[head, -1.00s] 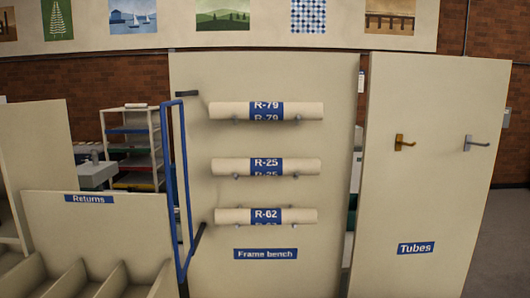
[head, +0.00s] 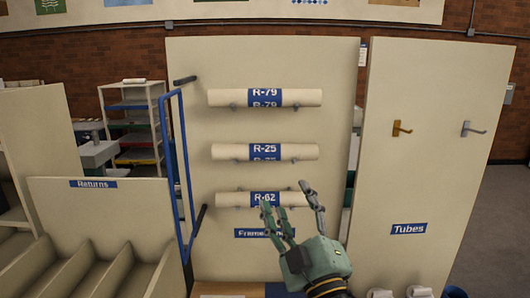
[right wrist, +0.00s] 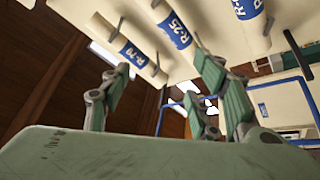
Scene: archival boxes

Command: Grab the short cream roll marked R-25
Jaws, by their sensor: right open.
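The short cream roll R-25 (head: 222,152), with a blue label band, lies level on hooks on the upright Frame bench panel (head: 340,120). It is the middle of three rolls, between R-79 (head: 225,97) above and R-62 (head: 232,199) below. My right gripper (head: 290,192) is open and empty, its fingers in front of the right part of R-62 and below R-25. In the right wrist view my right gripper (right wrist: 160,80) has its fingers spread, with R-25 (right wrist: 170,22) beyond them. I cannot tell its distance from the rolls. My left gripper is out of view.
A blue upright frame (head: 172,150) stands at the panel's left edge. The Tubes panel (head: 420,180) with two hooks is on the right. The Returns bin (head: 100,210) with dividers is at the lower left. The panel face around R-25 is clear.

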